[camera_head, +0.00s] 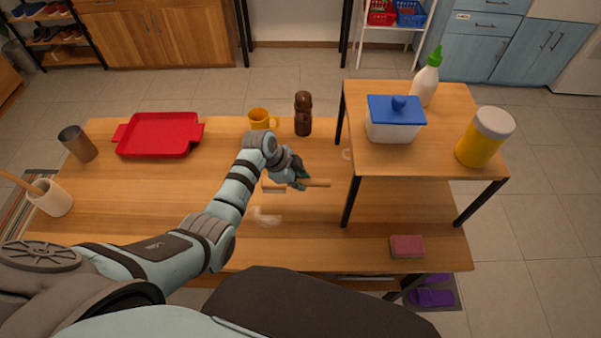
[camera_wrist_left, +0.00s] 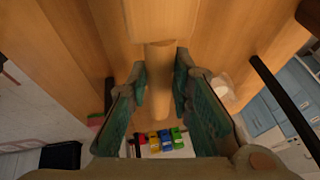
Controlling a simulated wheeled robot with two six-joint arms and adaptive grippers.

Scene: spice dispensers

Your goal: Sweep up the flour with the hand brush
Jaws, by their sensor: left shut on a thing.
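The wooden hand brush (camera_head: 316,183) is in my left gripper (camera_head: 300,181) over the middle of the table, in the head view. Its handle points right and its bristle head (camera_head: 274,187) points left. In the left wrist view the round handle (camera_wrist_left: 160,75) lies between the two fingers of the left gripper (camera_wrist_left: 166,95), and part of the brush head shows at the top. The flour (camera_head: 266,216) is a pale smear on the tabletop, just nearer to me than the brush. I cannot tell whether the bristles touch the table. My right gripper is not in view.
A raised wooden shelf (camera_head: 420,150) on black legs stands at the right, holding a blue-lidded container (camera_head: 394,125) and bottles. A yellow mug (camera_head: 260,119) and brown pepper mill (camera_head: 303,114) stand behind the brush. A red tray (camera_head: 158,134) is far left; a sponge (camera_head: 407,246) lies front right.

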